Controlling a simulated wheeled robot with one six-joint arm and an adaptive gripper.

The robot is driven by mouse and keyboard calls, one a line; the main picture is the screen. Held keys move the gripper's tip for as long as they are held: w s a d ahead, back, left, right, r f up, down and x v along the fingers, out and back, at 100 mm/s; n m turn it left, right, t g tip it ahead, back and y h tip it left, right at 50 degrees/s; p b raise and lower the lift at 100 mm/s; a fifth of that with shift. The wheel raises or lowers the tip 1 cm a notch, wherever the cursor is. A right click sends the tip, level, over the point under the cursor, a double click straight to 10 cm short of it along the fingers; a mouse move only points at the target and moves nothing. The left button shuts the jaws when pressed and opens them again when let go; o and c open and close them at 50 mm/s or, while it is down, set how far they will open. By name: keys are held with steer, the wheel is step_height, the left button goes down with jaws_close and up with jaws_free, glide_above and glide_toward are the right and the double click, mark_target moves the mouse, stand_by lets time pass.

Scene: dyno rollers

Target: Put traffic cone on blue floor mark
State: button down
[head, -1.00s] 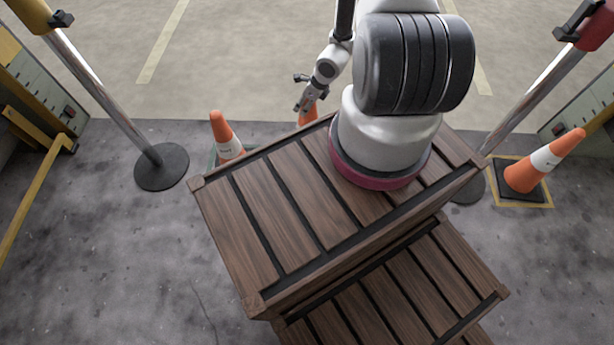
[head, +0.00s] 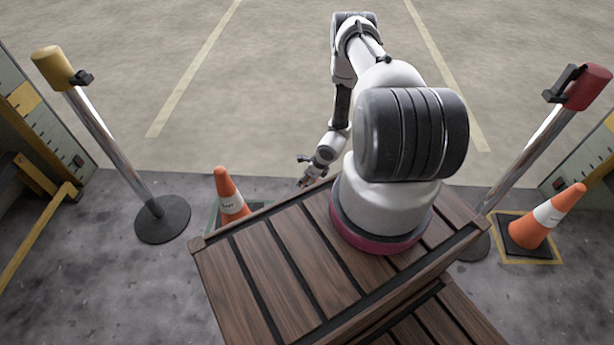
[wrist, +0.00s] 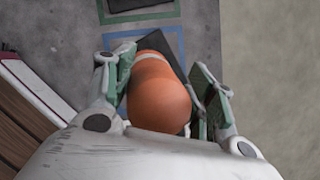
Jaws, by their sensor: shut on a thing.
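My gripper (head: 305,180) is low, at the far edge of my base in the head view. In the wrist view its two green-padded fingers are shut on an orange traffic cone (wrist: 160,97), one finger on each side. The cone's white band and dark square base show beyond its tip. In the head view this cone is hidden. The blue floor mark (wrist: 146,33) is a square outline in the wrist view, partly covered by the cone's base. The base looks turned against the outline and off toward the lower right. I cannot tell whether it touches the floor.
Another cone (head: 231,197) stands on a green floor mark (head: 211,216), close to the left of my gripper. A third cone (head: 545,217) stands on a yellow mark (head: 541,262) at right. Posts with a yellow head (head: 52,66) and a red head (head: 588,86) flank the area.

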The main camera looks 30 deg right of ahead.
steer(key=c, duration=0.5)
jaws_free()
steer(key=shift+f, duration=0.1)
